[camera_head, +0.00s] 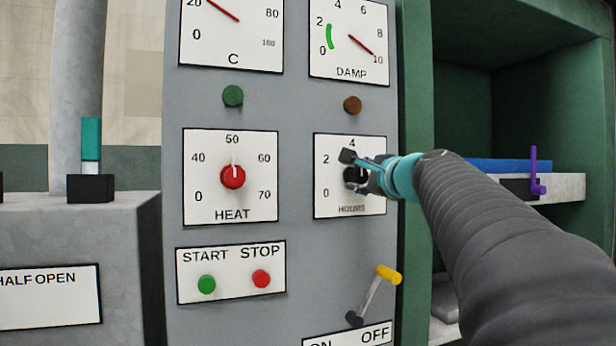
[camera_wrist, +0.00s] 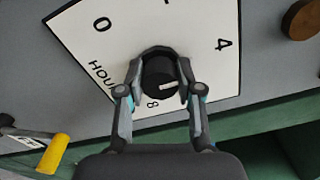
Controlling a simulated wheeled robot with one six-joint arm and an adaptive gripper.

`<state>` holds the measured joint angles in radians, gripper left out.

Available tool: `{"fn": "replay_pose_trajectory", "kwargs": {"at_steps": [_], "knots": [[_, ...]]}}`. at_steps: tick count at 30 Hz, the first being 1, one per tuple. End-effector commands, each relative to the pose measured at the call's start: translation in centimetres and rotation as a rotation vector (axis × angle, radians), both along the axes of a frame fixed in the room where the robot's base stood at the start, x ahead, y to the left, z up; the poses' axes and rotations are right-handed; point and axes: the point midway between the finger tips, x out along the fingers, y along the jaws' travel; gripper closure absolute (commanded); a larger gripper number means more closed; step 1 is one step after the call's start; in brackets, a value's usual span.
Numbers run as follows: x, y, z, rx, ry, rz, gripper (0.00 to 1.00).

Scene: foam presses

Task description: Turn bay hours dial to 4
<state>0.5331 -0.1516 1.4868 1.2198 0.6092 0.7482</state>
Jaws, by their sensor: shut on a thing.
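The HOURS dial is a black round knob (camera_wrist: 158,76) with a white pointer line, on a white plate (camera_wrist: 75,30). In the wrist view the line points right, toward my right finger, below the 4. The number there is hidden by the finger. The 0, 4 and 8 show in that view. My gripper (camera_wrist: 162,66) is shut on the knob, one finger on each side. In the head view my gripper (camera_head: 354,172) covers most of the knob and the plate's right side; the plate (camera_head: 325,206) shows 0, 2 and 4.
The HEAT dial (camera_head: 232,177) is left of the HOURS plate. START (camera_head: 207,284) and STOP (camera_head: 261,278) buttons sit lower left. A yellow-tipped lever (camera_head: 388,274) stands out below the HOURS plate. A brown knob (camera_head: 352,104) is above it. A green cabinet (camera_head: 461,120) is right.

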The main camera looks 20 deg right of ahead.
Motion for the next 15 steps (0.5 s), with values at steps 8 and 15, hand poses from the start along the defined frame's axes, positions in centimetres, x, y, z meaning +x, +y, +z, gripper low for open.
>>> {"fn": "replay_pose_trajectory", "kwargs": {"at_steps": [8,15], "knots": [[0.01,-0.01,-0.03,-0.001,0.001,0.000,0.40],[-0.11,-0.02,-0.01,-0.001,0.000,-0.001,0.40]]}}
